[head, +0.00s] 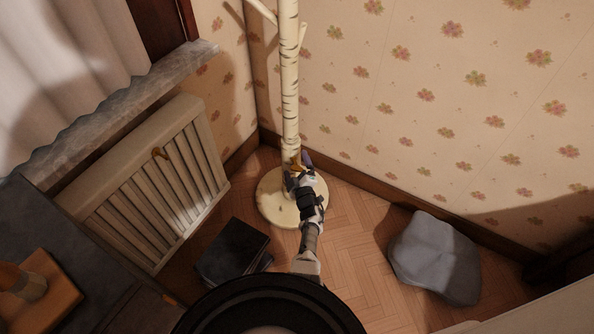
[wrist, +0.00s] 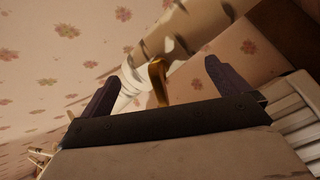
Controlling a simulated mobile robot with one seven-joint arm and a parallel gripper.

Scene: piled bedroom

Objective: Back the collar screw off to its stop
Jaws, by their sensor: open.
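The brass collar screw (head: 294,164) sits low on the birch-patterned pole (head: 289,80) of a stand with a round cream base (head: 275,205). In the wrist view the collar screw (wrist: 158,84) shows as a curved golden piece beside a white collar (wrist: 131,84). My gripper (head: 299,168) is open at the foot of the pole. In the wrist view its two dark purple fingers (wrist: 160,68) stand to either side of the screw, with a visible gap on each side. I cannot tell how far the screw is turned out, or whether its depth matches the fingertips.
A cream radiator (head: 150,185) stands left of the pole, under a stone sill (head: 120,105). A dark box or book pile (head: 233,248) lies on the floor left of my arm. A grey lump (head: 435,257) lies at right. Bare parquet (head: 355,235) lies between. Papered walls meet behind the stand.

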